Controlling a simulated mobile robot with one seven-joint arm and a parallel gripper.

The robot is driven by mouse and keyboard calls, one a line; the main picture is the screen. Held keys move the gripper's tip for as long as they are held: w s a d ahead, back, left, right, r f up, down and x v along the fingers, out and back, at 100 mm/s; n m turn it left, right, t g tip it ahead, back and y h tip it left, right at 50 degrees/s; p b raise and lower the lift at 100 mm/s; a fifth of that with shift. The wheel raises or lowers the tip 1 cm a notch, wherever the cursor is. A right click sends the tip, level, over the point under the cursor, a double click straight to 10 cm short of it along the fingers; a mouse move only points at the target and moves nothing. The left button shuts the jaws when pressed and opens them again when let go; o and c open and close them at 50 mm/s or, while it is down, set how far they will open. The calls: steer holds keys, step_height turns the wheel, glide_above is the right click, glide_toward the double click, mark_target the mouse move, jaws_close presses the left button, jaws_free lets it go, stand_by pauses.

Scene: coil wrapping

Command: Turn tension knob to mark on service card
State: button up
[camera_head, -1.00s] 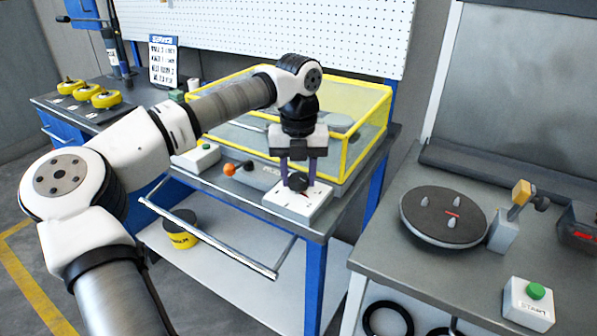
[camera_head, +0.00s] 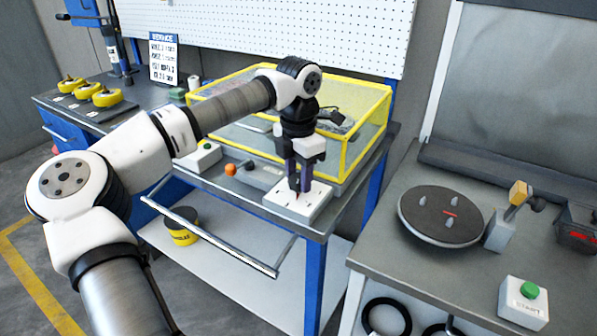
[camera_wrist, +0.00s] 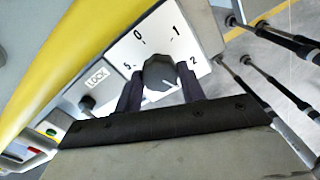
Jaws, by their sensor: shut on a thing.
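The tension knob (camera_wrist: 161,72) is a black round knob on a white dial plate (camera_wrist: 205,45) with numbers 0, 1, 2 and 5 showing in the wrist view. My gripper (camera_wrist: 160,82) is shut on it, one dark finger on each side. A pale line shows on the knob's lower right, towards the 2. In the head view my gripper (camera_head: 300,188) points down onto the white knob box (camera_head: 285,203) at the bench's front corner, and the fingers mostly hide the knob. The service card (camera_head: 163,58) stands upright at the back left; its writing is too small to read.
A LOCK label (camera_wrist: 97,78) and a small black knob (camera_wrist: 87,102) sit beside the dial. A yellow-framed guard (camera_head: 352,150) stands just behind the box. An orange knob (camera_head: 230,169) and green button box (camera_head: 200,154) are to the left. A turntable (camera_head: 440,214) is on the right bench.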

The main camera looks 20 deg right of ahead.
mark_target(299, 178)
steer(key=shift+m, duration=2.2)
steer(key=o, duration=1)
steer(key=shift+c, duration=0.2)
step_height(299, 178, up, 14)
steer(key=shift+b, duration=0.3)
